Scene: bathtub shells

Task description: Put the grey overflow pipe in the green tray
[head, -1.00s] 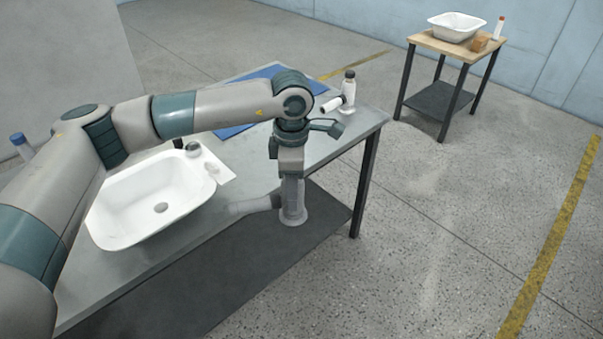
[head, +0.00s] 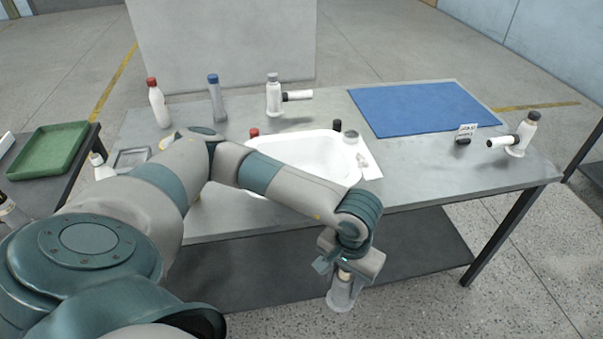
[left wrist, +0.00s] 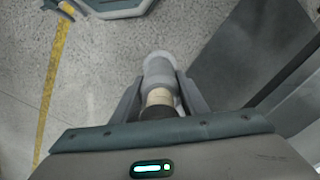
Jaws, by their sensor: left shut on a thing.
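The grey overflow pipe (head: 341,294) hangs from my left gripper (head: 346,275) in front of the steel table's front edge, above the floor. In the left wrist view, the pipe (left wrist: 160,72) sits between the two fingers (left wrist: 160,97), which are shut on it. The pipe's upper part is hidden by the gripper in the head view. The green tray (head: 48,150) lies at the far left on a dark side table and looks empty. It is well apart from my left gripper, beyond my left arm. My right gripper is not in view.
The steel table (head: 420,170) holds a white basin (head: 300,155), a blue mat (head: 425,108), a red-capped bottle (head: 158,103), a blue-capped bottle (head: 217,98) and two white pipe fittings (head: 274,94) (head: 522,138). A dark lower shelf (head: 410,245) lies underneath.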

